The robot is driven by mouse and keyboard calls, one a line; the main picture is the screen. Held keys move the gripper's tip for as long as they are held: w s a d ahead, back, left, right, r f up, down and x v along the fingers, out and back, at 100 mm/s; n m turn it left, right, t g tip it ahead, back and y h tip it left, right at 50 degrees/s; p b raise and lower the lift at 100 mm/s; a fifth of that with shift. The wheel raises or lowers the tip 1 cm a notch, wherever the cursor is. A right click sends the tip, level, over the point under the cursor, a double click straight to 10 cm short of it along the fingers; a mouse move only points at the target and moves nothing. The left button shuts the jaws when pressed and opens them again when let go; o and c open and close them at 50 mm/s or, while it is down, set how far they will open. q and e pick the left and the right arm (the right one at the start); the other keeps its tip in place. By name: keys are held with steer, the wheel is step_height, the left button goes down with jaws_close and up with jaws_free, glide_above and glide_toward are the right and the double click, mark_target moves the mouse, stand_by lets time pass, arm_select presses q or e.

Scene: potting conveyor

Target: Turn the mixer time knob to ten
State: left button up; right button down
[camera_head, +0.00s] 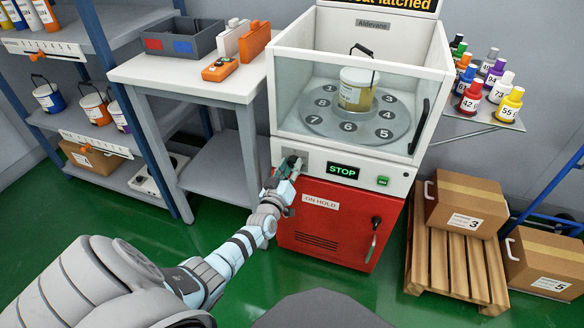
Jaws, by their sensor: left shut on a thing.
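The mixer (400,171) is a white cabinet with a clear-fronted chamber and a red lower door. Its front panel has a display (343,172) reading STOP in green and a green button (382,180). My left gripper (289,166) is at the left end of this panel, shut on the mixer time knob. The gripper covers the knob, so its pointer and scale cannot be read. My right gripper is not in view.
A lidded can (356,92) stands on the numbered turntable (335,124) inside the chamber. A white side table (178,76) stands left of the mixer. A pallet (452,264) with a carton (466,204) stands to its right. Paint bottles fill a shelf at right.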

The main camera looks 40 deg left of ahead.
arm_select(q)
steer(key=shift+w+a+r, duration=0.1)
steer(key=shift+r, duration=0.2)
steer(key=o, duration=0.9)
steer(key=shift+o, duration=1.3)
steer(key=shift+f, duration=0.2)
steer(key=v, duration=1.2)
